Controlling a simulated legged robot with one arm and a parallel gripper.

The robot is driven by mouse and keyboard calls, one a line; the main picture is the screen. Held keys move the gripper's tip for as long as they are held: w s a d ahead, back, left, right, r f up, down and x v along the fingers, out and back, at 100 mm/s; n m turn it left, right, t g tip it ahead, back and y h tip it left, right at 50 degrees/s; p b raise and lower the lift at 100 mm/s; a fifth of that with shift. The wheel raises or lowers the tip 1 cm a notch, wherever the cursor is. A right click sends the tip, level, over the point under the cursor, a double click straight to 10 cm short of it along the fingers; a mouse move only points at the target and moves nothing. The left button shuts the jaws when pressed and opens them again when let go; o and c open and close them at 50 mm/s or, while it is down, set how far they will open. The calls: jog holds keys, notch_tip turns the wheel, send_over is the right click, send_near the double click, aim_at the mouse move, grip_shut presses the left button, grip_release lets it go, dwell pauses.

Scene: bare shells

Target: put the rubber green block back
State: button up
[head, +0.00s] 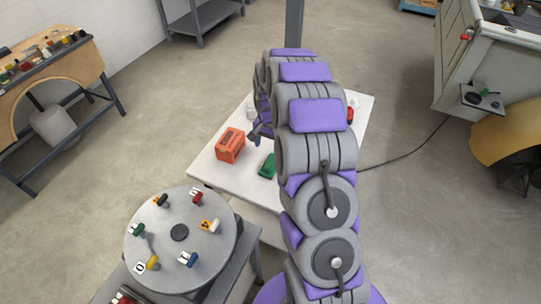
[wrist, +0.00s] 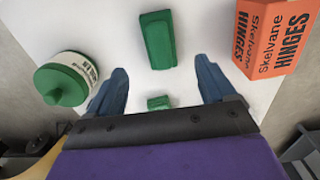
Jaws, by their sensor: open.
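A green block (wrist: 158,40) lies on the white tabletop, ahead of my fingers in the wrist view. A smaller green piece (wrist: 158,102) shows between the finger bases, partly cut off by my gripper's body; I cannot tell which of the two is rubber. In the head view a green block (head: 267,167) lies on the white table (head: 208,171), right of the orange box and partly behind my arm. My gripper (wrist: 160,66) is open and empty, its two blue-grey fingers pointing toward the table on either side. My arm hides much of it in the head view.
An orange box (wrist: 272,38) stands right in the wrist view, a green-lidded jar (wrist: 66,80) left. A round grey turntable (head: 180,262) with several tagged small pieces stands front left. A red item (head: 350,114) sits at the table's right.

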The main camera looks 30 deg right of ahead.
jog(key=s+a+r+n, duration=0.3)
jog(key=s+a+r, duration=0.3)
jog(key=s+r, duration=0.25)
jog(key=s+a+r+n, duration=0.3)
jog(key=s+a+r, duration=0.3)
jog(key=s+r, duration=0.25)
jog(key=s+a+r+n+g, duration=0.1)
jog(key=s+a+n, duration=0.1)
jog(key=s, duration=0.9)
jog(key=s+a+r+n, duration=0.1)
jog(key=s+n, duration=0.1)
jog(key=s, duration=0.9)
jog(key=shift+s+a+r+g, duration=0.2)
jog(key=shift+s+a+g, duration=0.05)
jog(key=shift+a+g, duration=0.15)
jog(key=shift+c, duration=0.4)
